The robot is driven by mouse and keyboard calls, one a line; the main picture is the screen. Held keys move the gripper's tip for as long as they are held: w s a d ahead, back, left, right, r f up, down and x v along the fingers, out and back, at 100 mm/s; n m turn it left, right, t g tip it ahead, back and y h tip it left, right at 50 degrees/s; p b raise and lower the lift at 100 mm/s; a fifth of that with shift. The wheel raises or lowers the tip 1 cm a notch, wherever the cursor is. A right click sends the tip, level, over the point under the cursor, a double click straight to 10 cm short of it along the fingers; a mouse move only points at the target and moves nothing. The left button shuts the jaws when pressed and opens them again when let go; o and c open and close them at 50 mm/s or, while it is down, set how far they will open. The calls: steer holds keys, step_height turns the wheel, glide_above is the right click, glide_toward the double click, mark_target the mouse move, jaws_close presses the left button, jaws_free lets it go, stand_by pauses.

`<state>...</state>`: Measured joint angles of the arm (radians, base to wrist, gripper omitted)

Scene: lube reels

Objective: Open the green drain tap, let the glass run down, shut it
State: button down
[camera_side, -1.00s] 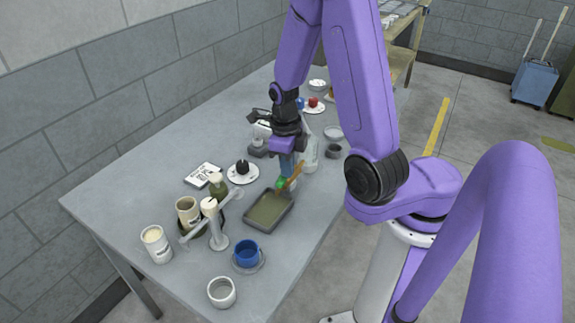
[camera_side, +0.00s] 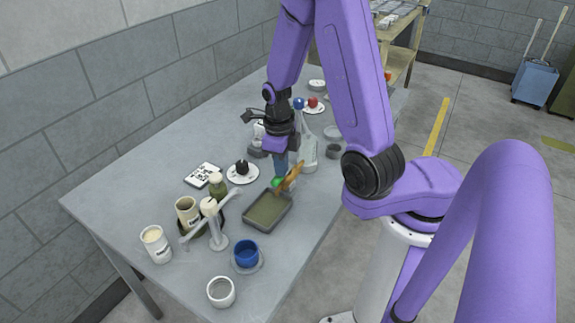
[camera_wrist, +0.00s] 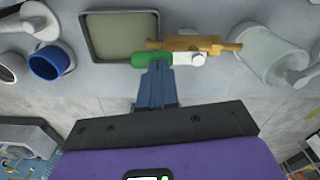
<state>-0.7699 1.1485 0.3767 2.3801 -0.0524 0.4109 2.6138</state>
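The drain tap has a brass-orange body (camera_side: 291,177) and a green handle (camera_side: 277,182). In the wrist view, the tap body (camera_wrist: 195,44) runs across beside the glass and the green handle (camera_wrist: 150,57) lies sideways along it, near the tray's edge. The clear glass (camera_wrist: 268,52) is at the right there; it also shows in the side view (camera_side: 308,152). The grey tray (camera_side: 261,227) with an olive bottom lies below the tap. My gripper (camera_wrist: 157,66) has its blue fingers together, tips at the green handle; I cannot tell whether they touch it. The glass's liquid level is unclear.
A blue mug (camera_side: 246,253), a white cup (camera_side: 221,292) and a white stand with a crossbar (camera_side: 218,240) are near the tray. A plate with a dark item (camera_side: 242,172) and a printed card (camera_side: 202,174) lie left. The table's front right edge is close.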

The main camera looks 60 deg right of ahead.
steer(key=shift+s+a+f, duration=0.15)
steer(key=shift+a+f, duration=0.05)
steer(key=shift+f, duration=0.1)
